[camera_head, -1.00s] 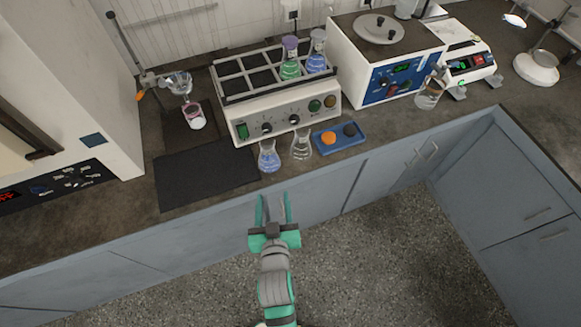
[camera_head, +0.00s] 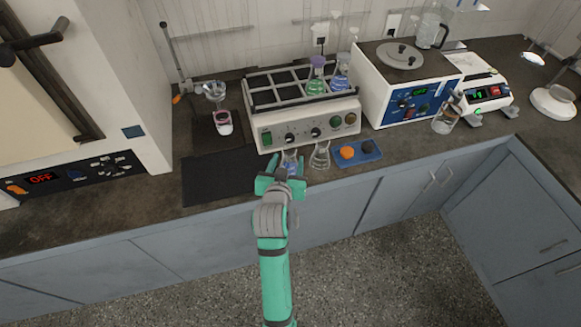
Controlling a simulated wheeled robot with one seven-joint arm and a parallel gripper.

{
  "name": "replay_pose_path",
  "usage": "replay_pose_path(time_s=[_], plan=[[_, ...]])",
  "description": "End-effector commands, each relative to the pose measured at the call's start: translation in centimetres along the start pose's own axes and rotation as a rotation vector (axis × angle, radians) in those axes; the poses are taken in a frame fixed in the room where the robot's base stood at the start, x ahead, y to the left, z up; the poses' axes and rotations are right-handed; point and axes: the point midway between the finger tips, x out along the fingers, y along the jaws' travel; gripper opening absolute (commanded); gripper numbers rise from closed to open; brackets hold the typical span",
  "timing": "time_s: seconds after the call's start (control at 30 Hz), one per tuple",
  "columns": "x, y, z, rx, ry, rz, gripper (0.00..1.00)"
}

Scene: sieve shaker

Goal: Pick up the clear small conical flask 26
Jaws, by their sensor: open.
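Two small conical flasks stand at the front of the shaker; no number is readable on either. One flask (camera_head: 320,156) is clear, with little or no colour inside. The other, a clear flask with blue liquid (camera_head: 290,158), is just left of it and partly hidden behind my gripper (camera_head: 286,166). My gripper is open at the bench's front edge, its fingers around or just in front of the blue-liquid flask. I cannot tell whether they touch it. Another clear flask (camera_head: 445,120) stands farther right, by the blue-fronted bath.
The shaker (camera_head: 305,131) holds green and blue flasks in its rack. A blue tray (camera_head: 369,158) with an orange and a dark item lies right of the clear flask. A dark mat (camera_head: 218,178) lies left. The blue-fronted bath (camera_head: 405,108) stands at the right.

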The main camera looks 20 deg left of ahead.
Motion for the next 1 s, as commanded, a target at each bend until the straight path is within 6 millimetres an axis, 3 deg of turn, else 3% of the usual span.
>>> replay_pose_path(time_s=[0.1,0.37,0.7,1.0], plan=[[1.9,0.3,0.0,0.002,-0.001,0.005,0.51],[3.6,0.1,0.1,0.000,0.000,0.002,0.51],[7.9,-0.6,0.2,-0.002,0.000,-0.003,0.51],[8.5,-0.2,0.2,0.000,0.001,0.002,0.51]])
